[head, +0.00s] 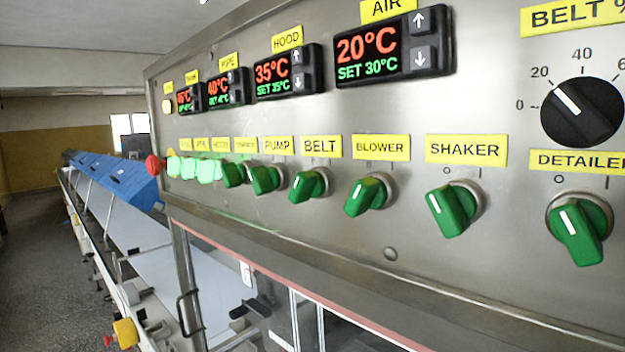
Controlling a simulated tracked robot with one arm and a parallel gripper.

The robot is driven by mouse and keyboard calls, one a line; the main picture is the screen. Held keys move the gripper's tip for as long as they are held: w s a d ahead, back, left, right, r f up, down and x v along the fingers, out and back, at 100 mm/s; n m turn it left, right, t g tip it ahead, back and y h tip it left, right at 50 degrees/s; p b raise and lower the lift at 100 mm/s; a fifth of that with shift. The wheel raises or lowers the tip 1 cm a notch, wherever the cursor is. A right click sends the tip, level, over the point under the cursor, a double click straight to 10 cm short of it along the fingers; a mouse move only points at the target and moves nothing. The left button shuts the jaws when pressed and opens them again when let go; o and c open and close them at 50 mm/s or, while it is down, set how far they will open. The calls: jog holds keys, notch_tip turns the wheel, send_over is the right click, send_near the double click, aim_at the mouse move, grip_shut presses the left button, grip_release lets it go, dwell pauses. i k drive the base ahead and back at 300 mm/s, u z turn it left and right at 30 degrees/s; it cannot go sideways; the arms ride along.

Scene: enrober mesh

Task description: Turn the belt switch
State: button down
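The belt switch (309,184) is a green rotary knob on the steel control panel, right below the yellow BELT label (321,146). Its white pointer line is turned toward the upper left, and it is unlit. The similar PUMP switch (267,179) is to its left and the BLOWER switch (367,195) to its right. My gripper is not in view.
The SHAKER (452,208) and DETAILER (578,232) switches are farther right. A black BELT % dial (582,111) is at upper right. A red button (153,165) sticks out at the panel's left end. A long conveyor (112,225) with blue covers (118,180) runs back at left, beside open floor (38,270).

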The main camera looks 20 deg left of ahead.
aim_at(306, 185)
jog(key=z, duration=1.2)
jog(key=k, duration=1.3)
jog(key=u, duration=1.45)
jog(key=i, duration=1)
jog(key=z, duration=0.1)
